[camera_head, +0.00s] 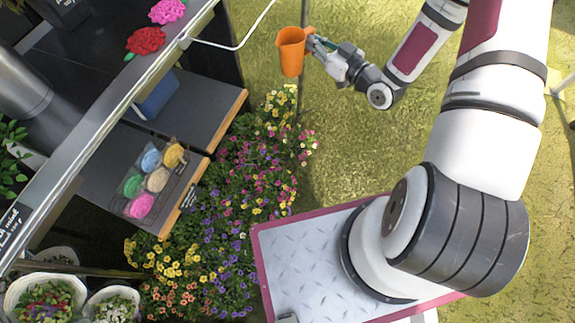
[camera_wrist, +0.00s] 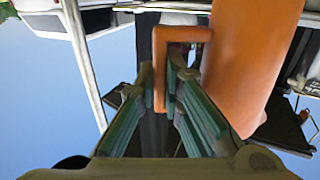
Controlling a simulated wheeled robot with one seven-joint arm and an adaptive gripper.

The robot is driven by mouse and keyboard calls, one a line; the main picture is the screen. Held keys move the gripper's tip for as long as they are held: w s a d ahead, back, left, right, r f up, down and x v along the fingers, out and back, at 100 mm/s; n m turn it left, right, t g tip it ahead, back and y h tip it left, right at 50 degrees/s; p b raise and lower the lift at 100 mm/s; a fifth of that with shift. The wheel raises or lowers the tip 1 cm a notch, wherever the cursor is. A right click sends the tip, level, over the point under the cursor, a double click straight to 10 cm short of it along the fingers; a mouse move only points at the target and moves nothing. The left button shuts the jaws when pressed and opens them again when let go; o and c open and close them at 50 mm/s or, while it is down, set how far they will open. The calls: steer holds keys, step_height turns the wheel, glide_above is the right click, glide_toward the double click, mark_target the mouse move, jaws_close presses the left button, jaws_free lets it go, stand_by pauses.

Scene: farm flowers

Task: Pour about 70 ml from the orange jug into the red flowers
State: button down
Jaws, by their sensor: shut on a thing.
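The orange jug (camera_head: 291,54) is up in the air at the top middle of the head view, roughly upright with its rim at the top. My gripper (camera_head: 318,45) is at its right side, shut on the handle. In the wrist view the handle (camera_wrist: 185,34) runs between the green-padded fingers (camera_wrist: 168,92), and the jug body (camera_wrist: 250,65) fills the right side. The jug's contents cannot be seen. The red flowers (camera_head: 146,41) lie at the upper left, on the stand's upper level, well left of the jug and apart from it.
Pink flowers (camera_head: 167,11) are just above the red ones. A metal rail (camera_head: 110,115) edges the stand. A blue box (camera_head: 155,93) and a tray of coloured bundles (camera_head: 152,178) sit on lower shelves. Flower beds (camera_head: 235,200) grow below; grass (camera_head: 350,150) is open to the right.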

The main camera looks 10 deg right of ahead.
steer(key=w+d+f+y+b, duration=0.15)
steer(key=w+f+b, duration=0.35)
steer(key=f, duration=0.5)
steer(key=w+d+f+n+g+b, duration=0.1)
steer(key=w+d+f+b, duration=0.2)
steer(key=w+f+b, duration=0.5)
steer(key=w+d+f+b, duration=0.1)
steer(key=d+f+b, duration=0.15)
steer(key=f, duration=1.05)
step_height(320, 180, down, 30)
steer(key=w+d+n+g+y+b, duration=0.1)
steer(key=w+n+g+y+b, duration=0.1)
steer(key=b, duration=1.6)
steer(key=shift+f+n+g+y, duration=0.2)
steer(key=shift+n+g+y, duration=0.2)
steer(key=shift+y, duration=0.15)
steer(key=shift+s+r, duration=0.1)
steer(key=shift+r, duration=0.1)
steer(key=s+a+r+n, duration=0.4)
steer(key=s+n, duration=0.1)
steer(key=n, duration=0.4)
steer(key=shift+s+a+r, duration=0.15)
steer(key=shift+s+a, duration=0.1)
steer(key=shift+a, duration=0.1)
steer(key=shift+s+a+n, duration=0.25)
steer(key=shift+s+n, duration=0.05)
steer(key=shift+n, duration=0.6)
